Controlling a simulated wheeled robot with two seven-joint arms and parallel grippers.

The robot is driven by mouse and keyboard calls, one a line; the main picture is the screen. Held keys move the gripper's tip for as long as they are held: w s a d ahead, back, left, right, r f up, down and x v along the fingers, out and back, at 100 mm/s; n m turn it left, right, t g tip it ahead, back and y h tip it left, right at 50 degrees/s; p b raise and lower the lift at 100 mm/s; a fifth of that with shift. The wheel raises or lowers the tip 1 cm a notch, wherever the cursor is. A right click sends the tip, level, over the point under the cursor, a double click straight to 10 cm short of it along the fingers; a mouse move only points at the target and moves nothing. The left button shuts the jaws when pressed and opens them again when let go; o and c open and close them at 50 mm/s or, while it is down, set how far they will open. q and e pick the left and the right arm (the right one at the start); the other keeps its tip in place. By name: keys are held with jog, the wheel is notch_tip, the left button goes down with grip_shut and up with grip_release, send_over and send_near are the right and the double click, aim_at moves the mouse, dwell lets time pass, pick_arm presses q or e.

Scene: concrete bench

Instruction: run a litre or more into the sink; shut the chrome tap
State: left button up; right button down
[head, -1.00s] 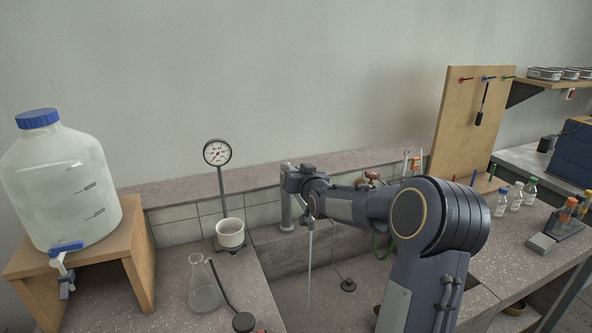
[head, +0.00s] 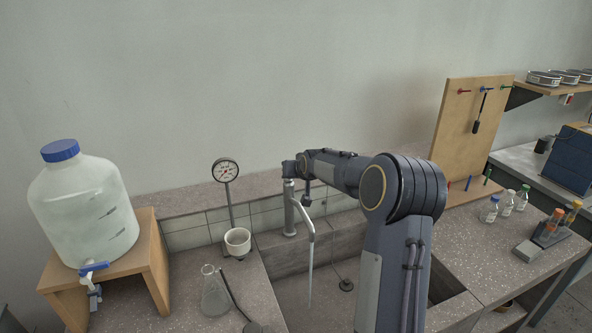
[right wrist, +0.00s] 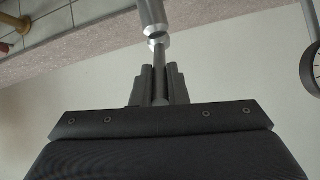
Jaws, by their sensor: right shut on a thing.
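The chrome tap (head: 290,212) stands at the back left of the sink (head: 322,258), its spout pointing forward over the basin. A thin stream of water (head: 309,275) runs from the spout into the sink. My right gripper (head: 289,170) is at the top of the tap. In the right wrist view my right gripper's fingers (right wrist: 159,86) are shut on the tap's thin lever (right wrist: 158,57), with the tap's round body (right wrist: 152,17) beyond. My arm hides part of the sink's right side. My left gripper is not in view.
A large carboy (head: 82,212) stands on a wooden stand (head: 155,262) at left. A gauge (head: 226,171), a white cup (head: 237,242) and a flask (head: 214,295) stand left of the sink. A pegboard (head: 462,140) and small bottles (head: 507,203) are at right.

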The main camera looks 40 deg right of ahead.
jog(key=c, duration=1.4)
grip_release()
jog(key=shift+c, duration=0.2)
jog(key=b+v, duration=0.2)
jog(key=v, duration=0.5)
jog(key=shift+s+r, duration=0.25)
jog(key=shift+s, duration=0.05)
jog(key=shift+a, duration=0.1)
jog(key=shift+c, duration=0.2)
